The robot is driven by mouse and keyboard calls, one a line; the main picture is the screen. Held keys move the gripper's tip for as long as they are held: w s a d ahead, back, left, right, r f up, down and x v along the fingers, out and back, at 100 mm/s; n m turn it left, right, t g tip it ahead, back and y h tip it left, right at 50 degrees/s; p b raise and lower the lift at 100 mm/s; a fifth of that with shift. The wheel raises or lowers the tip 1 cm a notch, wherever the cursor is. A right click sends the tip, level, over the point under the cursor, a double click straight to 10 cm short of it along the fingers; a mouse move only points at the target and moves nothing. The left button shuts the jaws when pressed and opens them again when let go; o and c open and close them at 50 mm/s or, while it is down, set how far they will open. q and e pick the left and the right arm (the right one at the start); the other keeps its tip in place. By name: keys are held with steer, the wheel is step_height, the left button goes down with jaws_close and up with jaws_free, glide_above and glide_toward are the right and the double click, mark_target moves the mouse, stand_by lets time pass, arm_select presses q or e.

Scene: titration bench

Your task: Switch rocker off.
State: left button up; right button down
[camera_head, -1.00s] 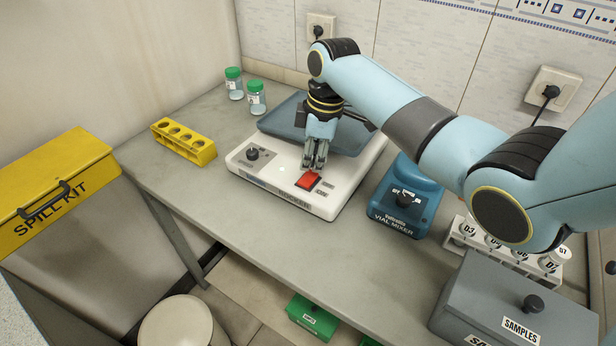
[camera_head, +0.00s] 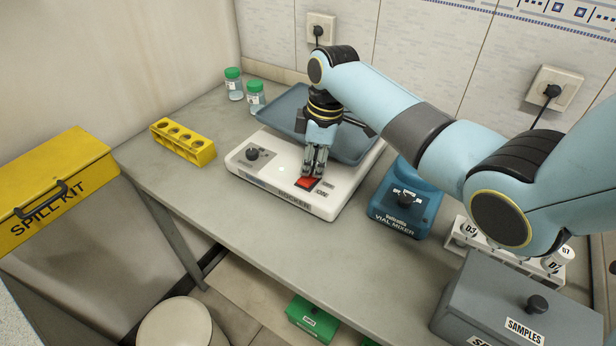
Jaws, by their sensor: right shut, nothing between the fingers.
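The rocker (camera_head: 277,200) is a white device with a blue-grey tray (camera_head: 286,118) on top, standing on the bench. Its front panel carries a black knob (camera_head: 253,154) at the left and a red switch (camera_head: 306,183) at the right. My right gripper (camera_head: 314,174) is shut and empty, pointing down with its fingertips at the red switch. The fingertips cover the switch's far part and seem to touch it. The switch's exact tilt is hard to tell. My left gripper is out of view.
A blue vial mixer (camera_head: 402,203) stands right of the rocker. A vial rack (camera_head: 545,270) and a grey samples box (camera_head: 515,310) stand farther right. A yellow rack (camera_head: 183,142) and two green-capped jars (camera_head: 233,84) are at the left. The bench front is clear.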

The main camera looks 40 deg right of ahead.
step_height(320, 180, up, 5)
steer(key=p, duration=0.6)
steer(key=shift+r, duration=0.1)
steer(key=shift+r+p, duration=0.4)
steer(key=shift+r, duration=0.55)
steer(key=shift+f, duration=0.1)
